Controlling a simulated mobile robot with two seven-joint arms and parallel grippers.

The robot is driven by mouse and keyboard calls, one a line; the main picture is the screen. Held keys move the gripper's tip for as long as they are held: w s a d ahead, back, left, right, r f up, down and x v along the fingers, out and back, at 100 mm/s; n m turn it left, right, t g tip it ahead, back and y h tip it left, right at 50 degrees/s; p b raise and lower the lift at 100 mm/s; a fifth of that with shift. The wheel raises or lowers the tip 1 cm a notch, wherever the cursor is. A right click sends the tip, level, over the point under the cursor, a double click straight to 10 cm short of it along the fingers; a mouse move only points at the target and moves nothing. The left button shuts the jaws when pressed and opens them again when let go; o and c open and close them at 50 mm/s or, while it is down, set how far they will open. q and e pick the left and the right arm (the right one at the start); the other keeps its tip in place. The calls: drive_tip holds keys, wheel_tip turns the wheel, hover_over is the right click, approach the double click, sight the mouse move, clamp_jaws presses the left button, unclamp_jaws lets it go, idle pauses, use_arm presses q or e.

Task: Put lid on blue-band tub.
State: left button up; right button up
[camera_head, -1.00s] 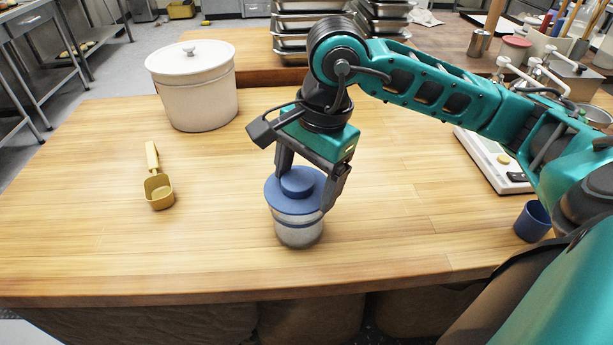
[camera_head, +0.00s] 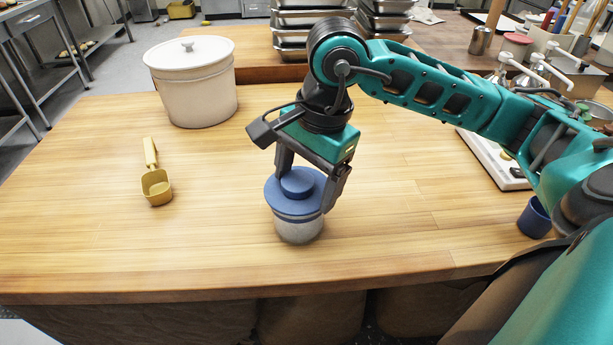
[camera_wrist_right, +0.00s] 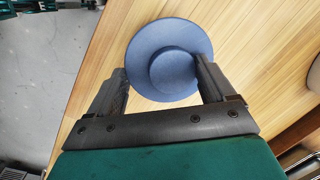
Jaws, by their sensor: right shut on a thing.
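The blue lid (camera_head: 283,199) with a round raised knob sits over the mouth of the blue-band tub (camera_head: 299,231), a pale tub standing on the wooden table. The blue band shows just under the lid's rim. Whether the lid is fully seated I cannot tell. My right gripper (camera_head: 305,194) reaches down from above and is shut on the lid. In the right wrist view the lid (camera_wrist_right: 170,42) lies between the two fingers (camera_wrist_right: 163,88) and covers the tub. My left gripper is in neither view.
A yellow scoop (camera_head: 157,188) lies to the left on the table (camera_head: 90,235). A large white lidded crock (camera_head: 198,100) stands at the back left. A dark blue cup (camera_head: 534,219) and a white scale (camera_head: 490,157) are at the right. The table around the tub is clear.

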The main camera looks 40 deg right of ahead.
drive_tip(key=shift+f, duration=0.3)
drive_tip(key=o, duration=0.9)
drive_tip(key=shift+c, duration=0.2)
drive_tip(key=shift+r, duration=0.2)
drive_tip(key=shift+r+p, duration=2.5)
drive_tip(key=shift+r, duration=1.4)
